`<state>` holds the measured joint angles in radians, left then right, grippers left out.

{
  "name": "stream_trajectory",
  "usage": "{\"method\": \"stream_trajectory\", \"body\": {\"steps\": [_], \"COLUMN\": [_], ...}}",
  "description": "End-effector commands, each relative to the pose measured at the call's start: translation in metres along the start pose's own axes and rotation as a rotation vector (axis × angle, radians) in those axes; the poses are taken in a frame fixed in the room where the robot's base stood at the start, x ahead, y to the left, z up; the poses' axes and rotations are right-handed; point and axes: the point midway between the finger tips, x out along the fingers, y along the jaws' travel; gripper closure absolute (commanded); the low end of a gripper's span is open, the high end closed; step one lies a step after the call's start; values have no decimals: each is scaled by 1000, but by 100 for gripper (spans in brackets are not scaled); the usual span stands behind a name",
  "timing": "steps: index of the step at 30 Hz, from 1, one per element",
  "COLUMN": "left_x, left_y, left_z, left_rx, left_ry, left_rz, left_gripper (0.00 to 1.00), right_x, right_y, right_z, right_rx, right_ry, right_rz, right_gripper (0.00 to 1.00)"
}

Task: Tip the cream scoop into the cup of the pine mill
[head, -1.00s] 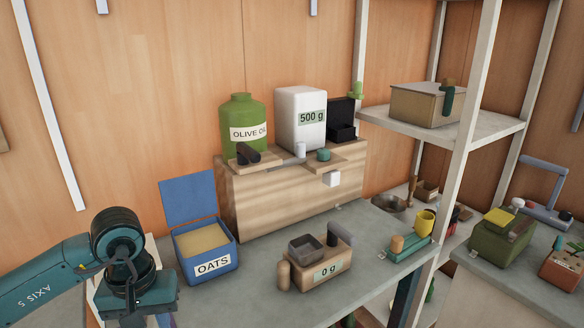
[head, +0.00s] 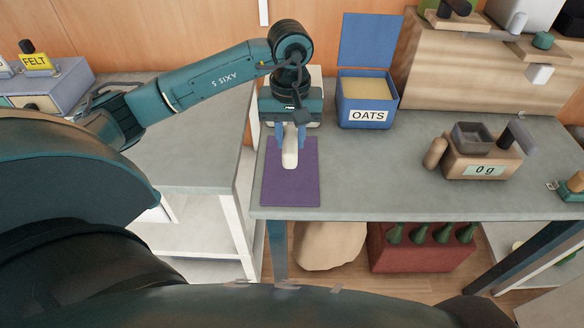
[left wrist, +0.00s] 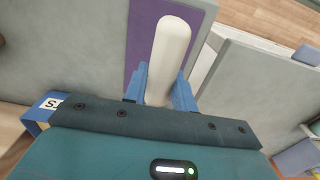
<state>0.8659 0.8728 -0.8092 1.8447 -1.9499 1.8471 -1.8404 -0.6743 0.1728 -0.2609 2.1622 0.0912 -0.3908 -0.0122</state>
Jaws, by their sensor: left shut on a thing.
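The cream scoop (head: 290,158) is in my left gripper (head: 290,138), whose blue fingers close on it from both sides. It is over the purple mat (head: 305,188); I cannot tell whether it touches the mat. The left wrist view shows its rounded pale end (left wrist: 172,42) beyond the fingers (left wrist: 161,88); its bowl and any contents are hidden. The pine mill (head: 465,168) stands to the right on the grey table. It has a square grey cup (head: 473,137) on top, a dark lever and a "0 g" display. My right gripper is not in view.
An open blue OATS box (head: 367,103) stands between the mat and the mill, towards the back. A wooden cabinet (head: 470,70) stands behind the mill. Bare grey tabletop (head: 390,165) lies between mat and mill. A red crate of bottles (head: 422,250) is under the table.

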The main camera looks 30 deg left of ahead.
Motion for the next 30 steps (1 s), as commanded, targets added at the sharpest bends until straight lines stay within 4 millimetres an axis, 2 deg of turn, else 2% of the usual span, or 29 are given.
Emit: {"method": "stream_trajectory", "body": {"steps": [2,9,16,22,30], "left_x": [4,42,62,93,96], "left_y": [0,0,0,0,0], "left_z": [0,1,1,1,0], "left_rx": [1,1,2,2,3], "left_ry": [-2,-4,-2,-3,1], "left_rz": [-1,-2,-1,-2,-1], "left_gripper": [100,100,100,100,100], "right_x": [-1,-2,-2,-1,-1], "right_y": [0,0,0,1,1], "right_z": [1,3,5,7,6], "right_rx": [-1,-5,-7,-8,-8], "right_ry": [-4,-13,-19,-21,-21], "right_rz": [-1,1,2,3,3], "right_gripper": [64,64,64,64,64]}}
